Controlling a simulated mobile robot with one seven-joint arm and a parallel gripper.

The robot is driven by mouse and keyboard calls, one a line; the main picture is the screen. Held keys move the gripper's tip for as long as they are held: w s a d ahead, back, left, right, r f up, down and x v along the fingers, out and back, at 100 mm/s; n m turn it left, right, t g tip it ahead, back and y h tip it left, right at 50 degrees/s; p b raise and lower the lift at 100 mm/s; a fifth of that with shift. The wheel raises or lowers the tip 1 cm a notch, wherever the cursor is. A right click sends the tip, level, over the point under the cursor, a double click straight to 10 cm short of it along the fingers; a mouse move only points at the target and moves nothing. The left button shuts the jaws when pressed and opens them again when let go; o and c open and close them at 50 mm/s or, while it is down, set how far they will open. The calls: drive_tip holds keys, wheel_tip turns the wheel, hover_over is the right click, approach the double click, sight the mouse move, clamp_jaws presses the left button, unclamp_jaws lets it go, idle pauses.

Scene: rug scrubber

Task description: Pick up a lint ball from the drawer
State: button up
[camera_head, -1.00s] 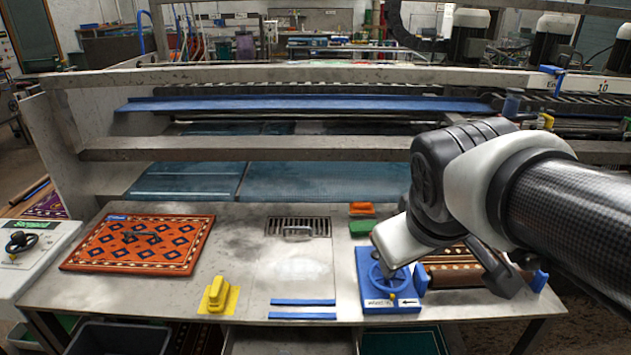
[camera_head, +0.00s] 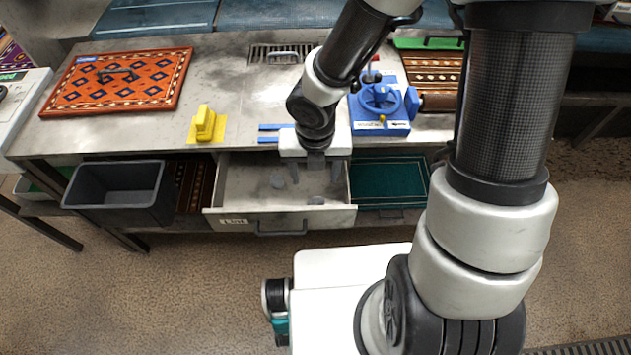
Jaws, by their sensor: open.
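The drawer (camera_head: 232,192) is pulled out below the worktop and is shallow and grey. Two small grey lint balls show in it: one (camera_head: 277,182) left of the middle and one (camera_head: 315,200) near the front wall. My gripper (camera_head: 315,176) points down over the right half of the drawer, with its jaws apart and nothing seen between them. The front lint ball is just below the gripper in the picture; the height gap is hard to judge. The gripper and wrist hide the drawer's back right part.
A dark grey bin (camera_head: 118,195) stands left of the drawer and a green tray (camera_head: 390,185) right of it. The worktop above holds a patterned orange rug (camera_head: 120,80), a yellow block (camera_head: 204,122) and a blue device with a handwheel (camera_head: 380,105). The worktop edge is close behind my wrist.

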drive_tip(key=b, duration=0.6)
hover_over(316, 201)
drive_tip(key=s, duration=0.1)
drive_tip(key=f, duration=1)
drive_tip(key=shift+s+a+f, duration=0.1)
drive_tip(key=shift+a+f, duration=0.1)
drive_tip(key=shift+w+d+f+b, duration=0.15)
drive_tip(key=shift+f+b, duration=0.3)
drive_tip(key=shift+f, duration=0.5)
drive_tip(key=shift+w+f+b, duration=0.2)
drive_tip(key=shift+f+b, duration=0.2)
drive_tip(key=shift+f, duration=0.55)
drive_tip(key=shift+w+d+f+b, duration=0.15)
drive_tip(key=shift+f+b, duration=0.3)
drive_tip(key=shift+f, duration=0.5)
drive_tip(key=shift+a, duration=0.1)
drive_tip(key=c, duration=1.1)
